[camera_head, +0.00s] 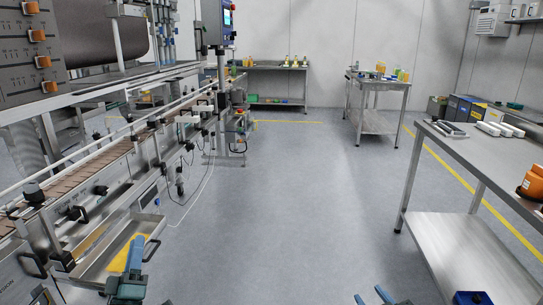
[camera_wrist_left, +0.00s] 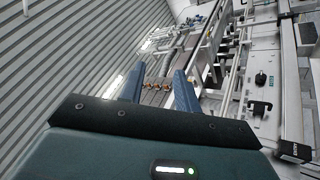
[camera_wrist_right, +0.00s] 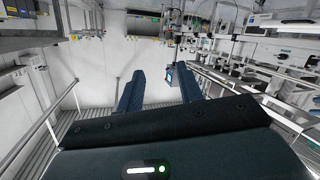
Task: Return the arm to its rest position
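My left gripper (camera_head: 136,245) is at the lower left of the head view, in front of the conveyor machine's lower tray. In the left wrist view its two blue fingers (camera_wrist_left: 159,80) stand apart with nothing between them. My right gripper (camera_head: 370,295) shows only its fingertips at the bottom edge of the head view, left of the steel table. In the right wrist view its fingers (camera_wrist_right: 160,85) are also apart and empty. The rest of both arms is mostly out of the head view.
A conveyor machine (camera_head: 80,183) runs along the left. A steel table (camera_head: 475,160) with an orange item (camera_head: 532,182) stands on the right. A blue box (camera_head: 472,298) is at the bottom edge. Two tables stand at the back. The grey floor (camera_head: 290,200) between is clear.

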